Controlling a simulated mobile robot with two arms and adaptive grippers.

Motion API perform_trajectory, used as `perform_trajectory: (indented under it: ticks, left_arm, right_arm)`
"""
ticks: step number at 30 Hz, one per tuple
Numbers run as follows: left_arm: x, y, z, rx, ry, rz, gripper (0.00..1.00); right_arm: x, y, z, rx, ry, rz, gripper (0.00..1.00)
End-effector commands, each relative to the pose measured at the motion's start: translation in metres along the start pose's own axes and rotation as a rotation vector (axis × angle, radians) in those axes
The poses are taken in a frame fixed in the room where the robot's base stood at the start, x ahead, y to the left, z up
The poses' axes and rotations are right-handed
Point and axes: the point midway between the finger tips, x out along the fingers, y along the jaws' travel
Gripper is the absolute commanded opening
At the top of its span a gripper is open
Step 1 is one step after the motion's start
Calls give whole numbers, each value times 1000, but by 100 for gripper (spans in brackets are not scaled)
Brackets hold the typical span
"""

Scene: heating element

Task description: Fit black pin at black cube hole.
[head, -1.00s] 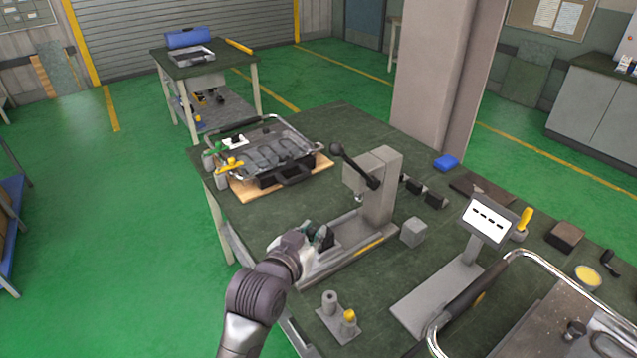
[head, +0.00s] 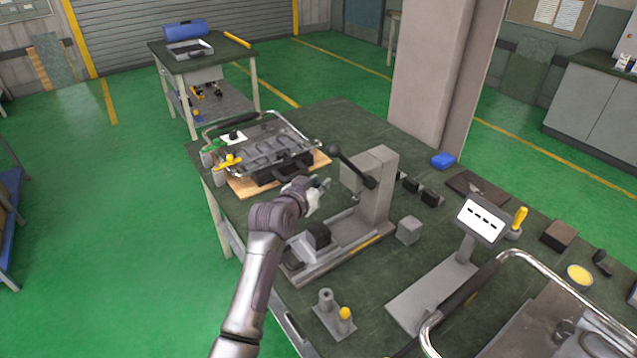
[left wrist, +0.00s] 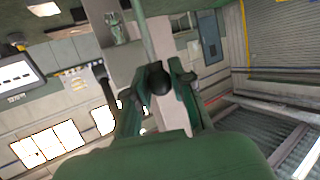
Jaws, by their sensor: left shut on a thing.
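My left gripper (head: 321,184) is raised in front of the grey lever press (head: 376,190), above and behind the black cube (head: 318,236). The black cube sits on the press base; I cannot make out its hole. In the left wrist view a dark rounded thing (left wrist: 159,79) shows between the green fingers, and a pale rod rises behind it. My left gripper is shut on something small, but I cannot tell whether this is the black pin. In the head view the black lever knob (head: 334,150) shows above the fingertips. My right gripper is not in view.
A tray on a wooden board (head: 262,150) lies behind my left arm. A grey cube (head: 409,229) and a screen stand (head: 482,221) are to the right. A small block with two posts (head: 334,314) is near the front edge.

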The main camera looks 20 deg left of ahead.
Motion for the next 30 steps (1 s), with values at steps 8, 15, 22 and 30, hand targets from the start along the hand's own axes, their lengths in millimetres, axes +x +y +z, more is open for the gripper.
perform_trajectory:
  ticks: [8, 15, 22, 30]
  left_arm:
    - [5, 0, 20, -4, -2, 0, 0]
    - [12, 1, 42, -3, -2, 0, 0]
    - [16, 0, 55, -3, 0, 0, 0]
    - [16, 1, 55, -3, 0, 0, 0]
  right_arm:
    - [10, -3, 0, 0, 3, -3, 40]
    - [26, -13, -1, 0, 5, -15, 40]
    - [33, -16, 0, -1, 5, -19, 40]
    - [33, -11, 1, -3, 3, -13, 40]
